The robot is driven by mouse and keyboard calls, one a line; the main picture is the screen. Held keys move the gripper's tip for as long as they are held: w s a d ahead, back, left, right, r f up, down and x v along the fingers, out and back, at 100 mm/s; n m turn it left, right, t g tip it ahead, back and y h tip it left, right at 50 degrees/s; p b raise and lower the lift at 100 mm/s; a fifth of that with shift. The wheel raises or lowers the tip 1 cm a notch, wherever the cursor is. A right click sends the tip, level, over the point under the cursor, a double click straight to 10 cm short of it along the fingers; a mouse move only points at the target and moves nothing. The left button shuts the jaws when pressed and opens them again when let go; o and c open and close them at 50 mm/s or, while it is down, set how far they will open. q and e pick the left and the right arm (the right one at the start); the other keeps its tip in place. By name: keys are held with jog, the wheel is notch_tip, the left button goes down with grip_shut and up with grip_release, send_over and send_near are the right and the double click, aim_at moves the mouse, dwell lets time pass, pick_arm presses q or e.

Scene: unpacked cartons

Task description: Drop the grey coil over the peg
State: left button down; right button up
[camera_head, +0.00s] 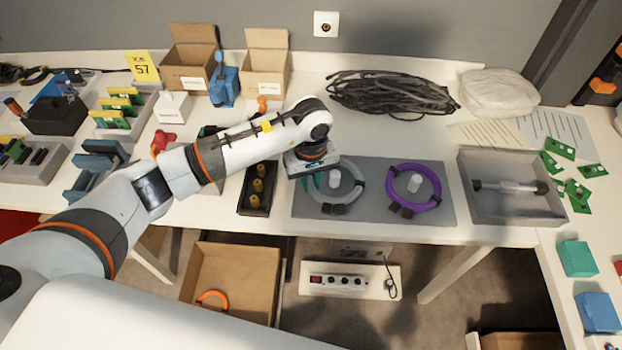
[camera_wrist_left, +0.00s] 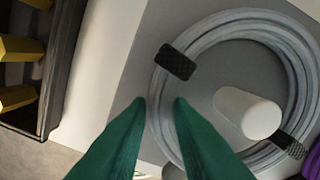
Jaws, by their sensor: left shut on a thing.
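The grey coil (camera_head: 361,187), a ring of cable with black straps, is at the left part of a grey mat (camera_head: 376,222). My left gripper (camera_head: 312,182) is shut on the coil's left side, its green fingers (camera_wrist_left: 160,103) either side of the strand. In the left wrist view, the white peg (camera_wrist_left: 248,113) shows inside the ring of the grey coil (camera_wrist_left: 240,27), nearer its right side. Whether the coil rests on the mat or hangs just above it I cannot tell. My right gripper is not in view.
A purple coil (camera_head: 392,198) lies around a second white peg (camera_head: 415,183) to the right. A dark box with yellow parts (camera_head: 246,207) stands close left of the mat. A grey tray (camera_head: 513,214) is at the right, and a black cable bundle (camera_head: 392,93) lies behind.

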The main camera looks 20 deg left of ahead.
pick_arm(q)
jog(key=shift+f, duration=0.35)
jog(key=c, duration=1.2)
grip_release()
jog(key=shift+r, duration=0.1)
notch_tip(320, 180, up, 12)
jog(key=b, duration=0.1)
jog(key=shift+b, duration=0.4)
